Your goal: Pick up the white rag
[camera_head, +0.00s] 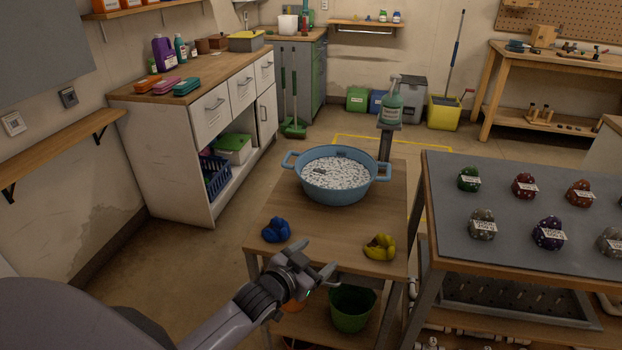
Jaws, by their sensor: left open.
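I cannot make out a white rag in this view. A crumpled blue rag (276,230) lies on the small wooden table (335,228) at its front left. A crumpled yellow rag (379,246) lies at its front right. A blue two-handled basin (335,188) stands behind them, filled with a speckled whitish, foamy-looking content. My left gripper (316,266) is open and looks empty, over the table's front edge between the two rags. It hides part of that edge. My right gripper is not in view.
A green bucket (352,310) sits on the shelf below. A soap bottle (391,102) stands on a post behind the basin. To the right, a grey-topped table (450,215) carries several labelled, coloured lumps. A white cabinet (213,115) stands at left, with open floor between.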

